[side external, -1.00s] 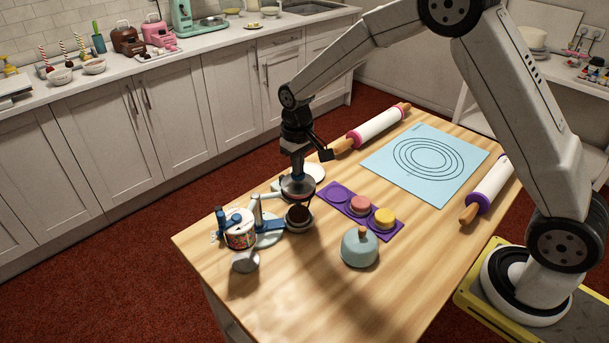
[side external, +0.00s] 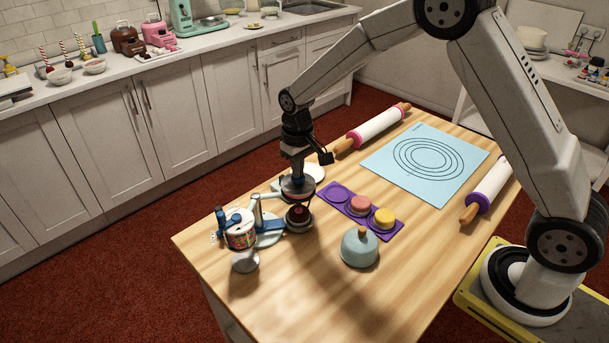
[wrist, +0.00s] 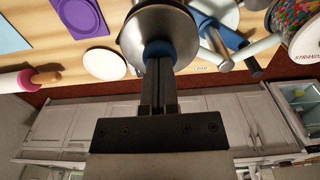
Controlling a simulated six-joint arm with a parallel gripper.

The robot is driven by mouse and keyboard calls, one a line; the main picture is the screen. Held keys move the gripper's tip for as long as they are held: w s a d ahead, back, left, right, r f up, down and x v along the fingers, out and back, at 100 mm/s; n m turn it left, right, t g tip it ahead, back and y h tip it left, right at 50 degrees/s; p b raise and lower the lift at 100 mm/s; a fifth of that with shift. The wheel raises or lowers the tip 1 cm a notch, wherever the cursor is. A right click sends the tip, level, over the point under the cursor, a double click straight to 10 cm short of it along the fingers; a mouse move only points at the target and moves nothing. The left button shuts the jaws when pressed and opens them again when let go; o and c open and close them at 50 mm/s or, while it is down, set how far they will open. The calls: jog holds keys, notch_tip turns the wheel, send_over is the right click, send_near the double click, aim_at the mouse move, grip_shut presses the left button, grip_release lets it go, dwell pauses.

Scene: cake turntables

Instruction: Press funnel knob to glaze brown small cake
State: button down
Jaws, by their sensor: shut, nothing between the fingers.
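The funnel (side external: 298,187) is a metal bowl held on the stand's arm above the turntable at the front left of the table. Its blue knob (wrist: 158,50) shows at the fingertips in the wrist view. My gripper (side external: 297,172) is shut and points down onto the knob, seemingly touching it, with nothing held between the fingers. The brown small cake (side external: 299,212) sits directly below the funnel, partly hidden by it. A reddish patch shows on the cake's top. In the wrist view the funnel's rim (wrist: 130,40) hides the cake.
A sprinkle container (side external: 240,238) stands left of the funnel. A purple tray (side external: 335,205) with a pink and a yellow cake lies to the right. A blue-grey domed pot (side external: 360,250) stands in front. A blue mat (side external: 470,180) and rolling pins (side external: 375,128) lie farther back.

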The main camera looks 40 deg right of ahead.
aim_at(303, 178)
jog(key=shift+r, duration=0.45)
dwell(0.3)
jog(key=shift+f, duration=0.4)
dwell(1.6)
jog(key=shift+r, duration=3.45)
jog(key=shift+s, duration=0.1)
jog(key=shift+s+d, duration=0.1)
jog(key=shift+s, duration=0.5)
jog(key=s+d+f+t, duration=0.1)
jog(key=s, duration=0.8)
jog(key=s+d+f+t, duration=0.1)
jog(key=s+f, duration=0.1)
jog(key=s, duration=0.8)
jog(key=shift+s+t, duration=0.25)
jog(key=shift+t, duration=0.05)
